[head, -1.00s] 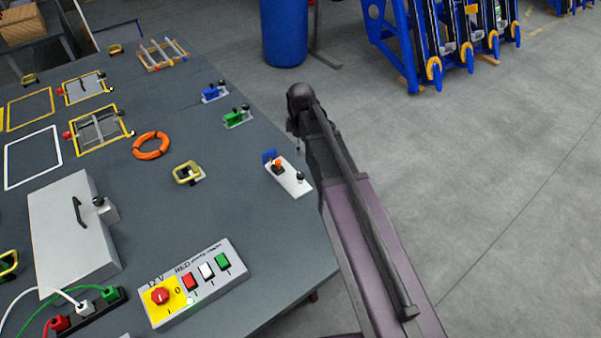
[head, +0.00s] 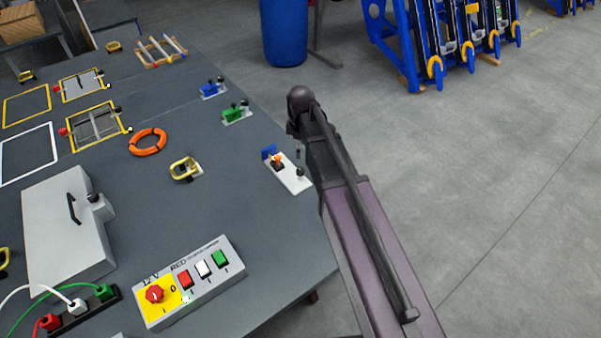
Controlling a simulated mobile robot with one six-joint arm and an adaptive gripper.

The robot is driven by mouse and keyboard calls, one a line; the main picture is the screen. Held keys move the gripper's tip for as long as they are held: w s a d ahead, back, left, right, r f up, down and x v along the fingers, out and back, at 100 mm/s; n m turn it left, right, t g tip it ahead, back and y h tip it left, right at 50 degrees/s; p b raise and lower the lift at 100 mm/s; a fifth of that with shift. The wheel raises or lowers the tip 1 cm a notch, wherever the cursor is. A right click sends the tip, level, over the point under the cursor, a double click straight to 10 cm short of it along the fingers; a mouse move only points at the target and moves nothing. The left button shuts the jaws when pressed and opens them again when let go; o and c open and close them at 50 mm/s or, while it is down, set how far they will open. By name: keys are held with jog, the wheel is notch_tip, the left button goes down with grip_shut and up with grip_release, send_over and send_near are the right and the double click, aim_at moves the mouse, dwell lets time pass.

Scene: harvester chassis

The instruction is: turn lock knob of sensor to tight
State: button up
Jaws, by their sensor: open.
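A white mount (head: 293,179) with an orange part, a blue part and a dark knob (head: 300,172) lies near the right edge of the table. It looks like the sensor with its lock knob, but the knob's setting is too small to tell. A green block (head: 236,116) and a blue block (head: 211,91), each with small dark knobs, sit farther back. My gripper (head: 297,145) shows only as a small dark part below the arm's end, above and just beyond the white mount. It is open and apart from the mount; the arm hides most of it.
The grey table (head: 235,200) also holds a control box (head: 205,282) with buttons, a grey case (head: 60,240), an orange ring (head: 147,142) and a yellow handle (head: 184,169). Open floor (head: 480,200) lies right of the table. A blue barrel (head: 284,35) stands behind.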

aim_at(300, 170)
jog(key=shift+f+b, duration=4.9)
jog(key=shift+f, duration=0.3)
grip_shut()
